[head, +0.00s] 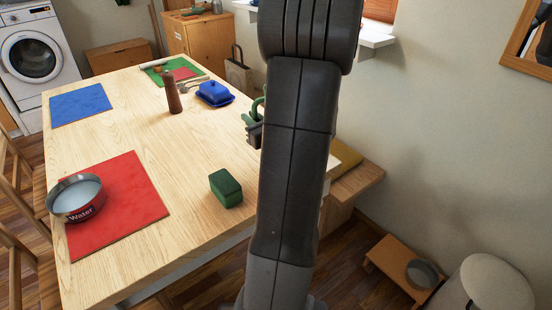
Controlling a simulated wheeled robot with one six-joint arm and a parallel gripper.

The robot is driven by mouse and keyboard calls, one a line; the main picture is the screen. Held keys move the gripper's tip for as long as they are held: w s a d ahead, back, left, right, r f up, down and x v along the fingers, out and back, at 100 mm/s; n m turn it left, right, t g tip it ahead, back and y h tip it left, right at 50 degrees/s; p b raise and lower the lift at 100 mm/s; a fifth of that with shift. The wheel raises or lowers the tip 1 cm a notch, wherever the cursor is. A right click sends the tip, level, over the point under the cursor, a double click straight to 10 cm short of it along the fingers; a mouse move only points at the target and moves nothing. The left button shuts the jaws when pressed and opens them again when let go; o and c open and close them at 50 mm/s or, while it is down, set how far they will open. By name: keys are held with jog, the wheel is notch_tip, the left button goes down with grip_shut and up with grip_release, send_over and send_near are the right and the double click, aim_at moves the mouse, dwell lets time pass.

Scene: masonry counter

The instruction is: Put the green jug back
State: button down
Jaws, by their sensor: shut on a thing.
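A dark green block (226,188) stands near the table's right edge. A blue butter dish (215,93) and a brown pepper mill (172,95) stand farther back. A water bowl (77,197) overlaps a red mat (130,205). The table's middle is clear.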

notch_tip(320, 180, down, 10)
jog(key=shift+r+b, duration=0.15)
jog(key=shift+b, duration=0.75)
jog(key=c, duration=1.8)
grip_release()
jog(key=shift+f, duration=0.2)
jog(key=shift+c, duration=0.2)
jog(key=o, duration=0.4)
jog(key=shift+r, duration=0.1)
jog(key=shift+o, duration=0.2)
jog(key=shift+r, duration=0.25)
jog(key=v, duration=1.2)
